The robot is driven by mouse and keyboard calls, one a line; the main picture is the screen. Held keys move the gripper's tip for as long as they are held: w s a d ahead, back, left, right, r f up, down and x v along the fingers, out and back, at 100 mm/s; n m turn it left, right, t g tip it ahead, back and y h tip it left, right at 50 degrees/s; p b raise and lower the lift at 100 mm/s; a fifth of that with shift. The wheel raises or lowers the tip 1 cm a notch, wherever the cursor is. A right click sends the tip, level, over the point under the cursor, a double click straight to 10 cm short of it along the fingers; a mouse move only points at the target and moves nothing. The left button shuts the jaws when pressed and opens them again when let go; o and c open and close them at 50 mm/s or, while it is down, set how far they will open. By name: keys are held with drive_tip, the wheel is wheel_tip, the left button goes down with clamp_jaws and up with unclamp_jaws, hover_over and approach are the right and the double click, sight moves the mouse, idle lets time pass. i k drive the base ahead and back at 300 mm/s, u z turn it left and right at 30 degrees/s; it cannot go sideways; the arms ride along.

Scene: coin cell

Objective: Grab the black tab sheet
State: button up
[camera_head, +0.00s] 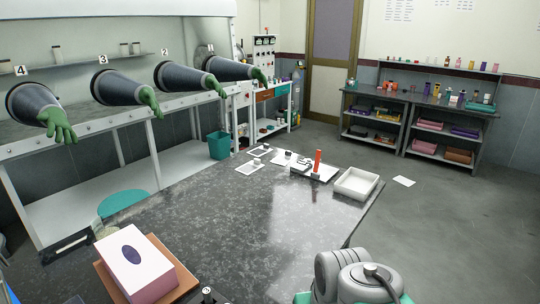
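I cannot make out the black tab sheet for certain. Two small white sheets or plates with small greyish items, a rear one (260,151) and a front one (249,167), lie at the far end of the dark speckled table (230,215). A white board (318,173) beside them carries small dark and light parts and an upright orange-red cylinder (318,160); details are too small to tell. My grey arm joints show at the bottom right. My gripper is not in view.
A white open tray (356,184) sits at the table's far right corner. A pink-white box (136,264) stands on a brown board at front left. The table's middle is clear. A glovebox with green gloves (58,127) stands left; shelves (440,120) stand at back right.

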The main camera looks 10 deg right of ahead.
sight(284, 159)
drive_tip(key=k, duration=1.65)
drive_tip(key=z, duration=0.9)
drive_tip(key=i, duration=8.4)
drive_tip(key=u, duration=0.25)
